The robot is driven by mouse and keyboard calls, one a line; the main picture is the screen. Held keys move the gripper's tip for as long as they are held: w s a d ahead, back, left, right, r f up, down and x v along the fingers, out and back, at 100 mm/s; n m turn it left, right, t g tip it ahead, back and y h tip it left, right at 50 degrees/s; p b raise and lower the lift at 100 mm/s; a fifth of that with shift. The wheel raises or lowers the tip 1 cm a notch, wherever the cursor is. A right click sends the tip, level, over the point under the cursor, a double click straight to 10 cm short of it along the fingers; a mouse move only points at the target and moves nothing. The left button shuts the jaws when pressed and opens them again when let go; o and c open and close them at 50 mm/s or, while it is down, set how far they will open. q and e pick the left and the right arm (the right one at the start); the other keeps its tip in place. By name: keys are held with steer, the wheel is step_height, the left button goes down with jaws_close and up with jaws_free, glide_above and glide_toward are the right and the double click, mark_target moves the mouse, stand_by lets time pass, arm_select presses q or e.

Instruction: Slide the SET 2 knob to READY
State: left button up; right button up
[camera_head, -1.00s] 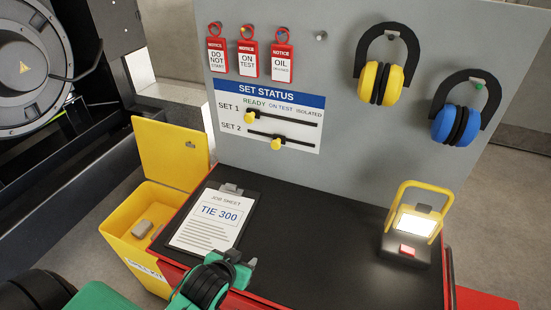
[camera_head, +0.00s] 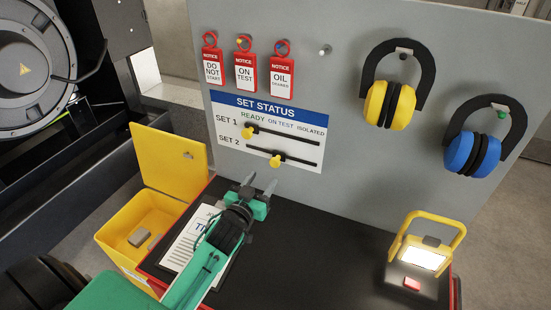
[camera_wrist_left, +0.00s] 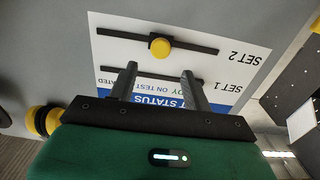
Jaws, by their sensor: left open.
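The SET STATUS board (camera_head: 268,132) is on the grey upright panel. The yellow SET 2 knob (camera_head: 275,161) sits partway along the lower black track, roughly below ON TEST. The yellow SET 1 knob (camera_head: 251,131) is near the READY end of the upper track. My left gripper (camera_head: 261,183) is open and empty, its fingers pointing to the board just below and left of the SET 2 knob. In the left wrist view, the board appears upside down, with the SET 2 knob (camera_wrist_left: 160,48) beyond and between the open fingertips (camera_wrist_left: 159,72). The SET 1 knob is not visible there. My right gripper is out of view.
A clipboard (camera_head: 185,250), partly hidden by my left arm, lies on the black worktop (camera_head: 330,250). A lit work lamp (camera_head: 424,255) stands at right. Red tags (camera_head: 245,72) and earmuffs (camera_head: 390,104) hang above. An open yellow box (camera_head: 120,235) is at left.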

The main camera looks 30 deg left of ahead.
mark_target(274, 163)
arm_select(q)
steer(key=w, duration=0.3)
steer(key=w+p, duration=0.1)
steer(key=w, duration=0.1)
steer(key=w+p, duration=0.1)
steer(key=w, duration=0.2)
steer(key=shift+w+a+r, duration=0.1)
steer(key=shift+w+a, duration=0.15)
steer(key=shift+w, duration=0.1)
steer(key=shift+w+p, duration=0.3)
steer(key=shift+w, duration=0.3)
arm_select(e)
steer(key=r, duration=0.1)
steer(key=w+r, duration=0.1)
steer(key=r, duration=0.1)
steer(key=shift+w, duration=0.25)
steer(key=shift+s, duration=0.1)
